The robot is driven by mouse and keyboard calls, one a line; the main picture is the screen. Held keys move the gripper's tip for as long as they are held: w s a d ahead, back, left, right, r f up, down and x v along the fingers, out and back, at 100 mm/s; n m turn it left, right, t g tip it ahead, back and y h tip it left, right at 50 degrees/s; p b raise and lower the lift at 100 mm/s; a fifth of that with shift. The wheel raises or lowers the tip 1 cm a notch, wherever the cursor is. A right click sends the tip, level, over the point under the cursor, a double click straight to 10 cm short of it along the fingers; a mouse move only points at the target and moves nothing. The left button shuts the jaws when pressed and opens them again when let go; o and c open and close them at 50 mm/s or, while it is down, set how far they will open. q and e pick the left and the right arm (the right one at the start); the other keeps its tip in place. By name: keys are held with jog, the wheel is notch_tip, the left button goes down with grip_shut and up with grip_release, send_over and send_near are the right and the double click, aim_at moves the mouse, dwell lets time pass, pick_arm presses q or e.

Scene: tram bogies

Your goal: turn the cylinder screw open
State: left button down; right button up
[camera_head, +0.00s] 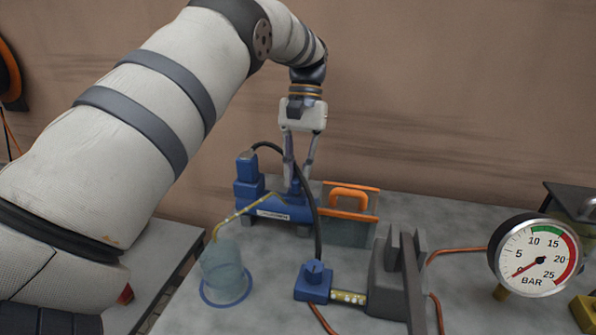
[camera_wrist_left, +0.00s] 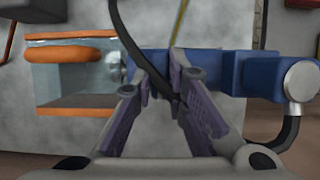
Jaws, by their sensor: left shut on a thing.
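A blue hydraulic unit (camera_head: 270,209) stands on the grey table at the back. My left gripper (camera_head: 298,186) reaches down from above to its right part. My right gripper is not in view.
A clear container with an orange handle (camera_head: 349,200) stands right of the gripper. A clear cup (camera_head: 222,268) with a yellow tube stands front left. A grey clamp-like block (camera_head: 390,280) and a pressure gauge (camera_head: 537,254), its needle near 0, are at the right.

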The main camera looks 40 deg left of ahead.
aim_at(298, 175)
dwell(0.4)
pick_arm(q)
jog(key=c, duration=1.6)
grip_release()
notch_tip(298, 175, up, 10)
